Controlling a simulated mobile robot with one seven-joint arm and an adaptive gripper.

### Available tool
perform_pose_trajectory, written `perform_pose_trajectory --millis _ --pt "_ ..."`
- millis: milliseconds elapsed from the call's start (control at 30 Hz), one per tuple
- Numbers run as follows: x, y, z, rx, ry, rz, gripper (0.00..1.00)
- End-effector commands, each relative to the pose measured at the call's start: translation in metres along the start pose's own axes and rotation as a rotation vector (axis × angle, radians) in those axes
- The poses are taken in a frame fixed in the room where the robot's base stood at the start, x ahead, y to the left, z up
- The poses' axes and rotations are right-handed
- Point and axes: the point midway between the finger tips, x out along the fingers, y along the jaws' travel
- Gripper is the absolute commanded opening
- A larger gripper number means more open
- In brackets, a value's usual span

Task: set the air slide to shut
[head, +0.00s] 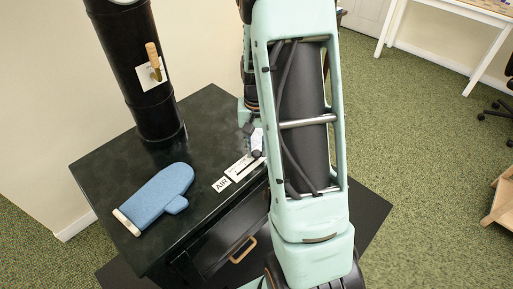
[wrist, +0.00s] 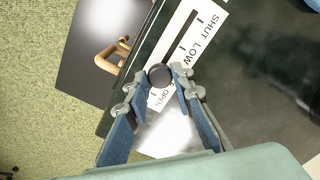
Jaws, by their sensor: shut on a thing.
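The air slide's white plate (head: 240,170) lies on the black stove top beside an "AIR" label (head: 221,184). In the wrist view the plate (wrist: 207,38) reads SHUT, LOW and OPEN along a dark slot. The round dark knob (wrist: 160,75) is between LOW and OPEN, nearer OPEN, with bare slot running up toward SHUT. My gripper (wrist: 160,79) is shut on the knob, one fingertip on each side. In the head view my gripper (head: 256,147) is at the plate's far end, partly hidden by my arm.
A blue oven mitt (head: 158,198) lies on the stove top (head: 205,125) at left. A black flue pipe (head: 135,70) with a wooden-handled lever (head: 153,62) rises behind it. The stove front has a wooden handle (head: 243,249).

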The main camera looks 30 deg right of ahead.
Motion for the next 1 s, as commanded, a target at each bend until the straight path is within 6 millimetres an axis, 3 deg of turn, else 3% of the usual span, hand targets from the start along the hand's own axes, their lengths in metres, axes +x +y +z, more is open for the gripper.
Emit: perform_pose_trajectory --millis 133,433,833,867,1000 --pt "-0.001 -0.009 0.008 -0.003 0.0 -0.001 0.0" --pt "-0.001 -0.053 0.051 -0.005 0.001 -0.001 0.0" --pt "0.0 -0.062 0.061 -0.001 -0.002 -0.003 0.0" --pt "0.0 -0.062 0.061 -0.001 -0.002 -0.003 0.23" --pt "0.0 -0.061 0.061 -0.001 -0.002 -0.002 0.38"
